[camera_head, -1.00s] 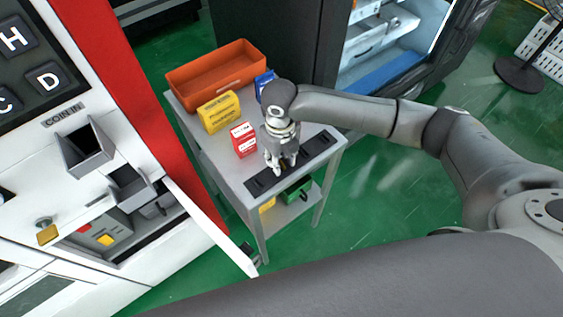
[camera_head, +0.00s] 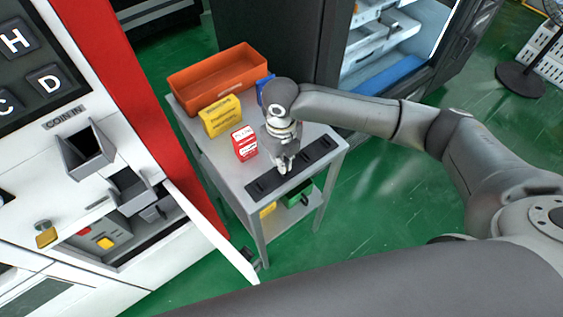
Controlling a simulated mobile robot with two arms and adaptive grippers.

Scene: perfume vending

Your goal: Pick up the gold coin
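My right gripper (camera_head: 284,170) points down over the black strip (camera_head: 262,185) at the front edge of the small grey table (camera_head: 185,120). Its fingers are together, with their tips at or just above the strip. I cannot make out a gold coin; the fingers cover part of the strip, and whether a coin is between them does not show. My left gripper is not in view.
On the table stand an orange bin (camera_head: 218,84), a yellow box (camera_head: 220,116), a red and white box (camera_head: 244,142) and a partly hidden blue box (camera_head: 264,82). The vending machine with its COIN IN chute (camera_head: 84,152) and open flap stands left.

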